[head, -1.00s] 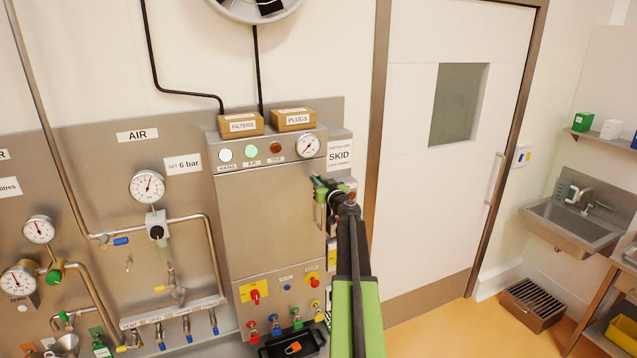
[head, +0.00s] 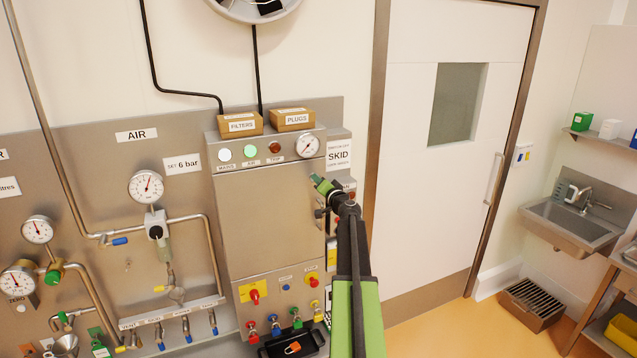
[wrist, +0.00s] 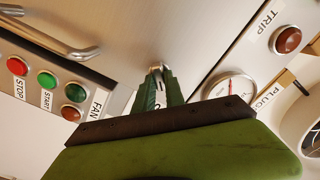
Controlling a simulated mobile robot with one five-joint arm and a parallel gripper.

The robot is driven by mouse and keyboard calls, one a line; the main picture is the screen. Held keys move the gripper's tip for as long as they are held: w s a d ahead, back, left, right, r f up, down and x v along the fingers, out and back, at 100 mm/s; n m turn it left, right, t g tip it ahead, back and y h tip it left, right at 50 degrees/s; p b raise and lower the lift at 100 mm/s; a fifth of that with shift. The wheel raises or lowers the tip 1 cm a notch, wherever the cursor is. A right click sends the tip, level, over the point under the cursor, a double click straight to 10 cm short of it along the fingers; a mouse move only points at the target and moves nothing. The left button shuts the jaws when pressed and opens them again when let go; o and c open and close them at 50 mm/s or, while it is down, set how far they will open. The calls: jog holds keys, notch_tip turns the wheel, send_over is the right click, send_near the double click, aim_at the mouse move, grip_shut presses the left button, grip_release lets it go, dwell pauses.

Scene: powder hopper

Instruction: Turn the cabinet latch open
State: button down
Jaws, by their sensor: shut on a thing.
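The steel cabinet (head: 262,215) stands on the wall panel, and its door looks shut. My gripper (head: 318,182) is at the cabinet's upper right edge, tilted to the upper left. In the wrist view, the green fingers of my gripper (wrist: 158,90) are closed around a small metal piece, the latch (wrist: 155,68). Only its rounded end shows beyond the fingertips; the rest is hidden between them. In the head view my gripper and arm cover the latch, so its exact angle cannot be told.
A gauge (head: 308,146) and indicator lamps sit above the cabinet door. FILTERS (head: 241,124) and PLUGS (head: 293,119) boxes stand on top. Red knobs and several coloured padlocks are below. In the wrist view a bar handle (wrist: 50,38) and FAN buttons (wrist: 47,80) are close by.

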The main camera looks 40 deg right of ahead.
jog(key=shift+f+m, duration=0.15)
jog(key=shift+m, duration=4.05)
jog(key=c, duration=1.4)
grip_release()
jog(key=shift+s, duration=0.1)
jog(key=v, duration=1.7)
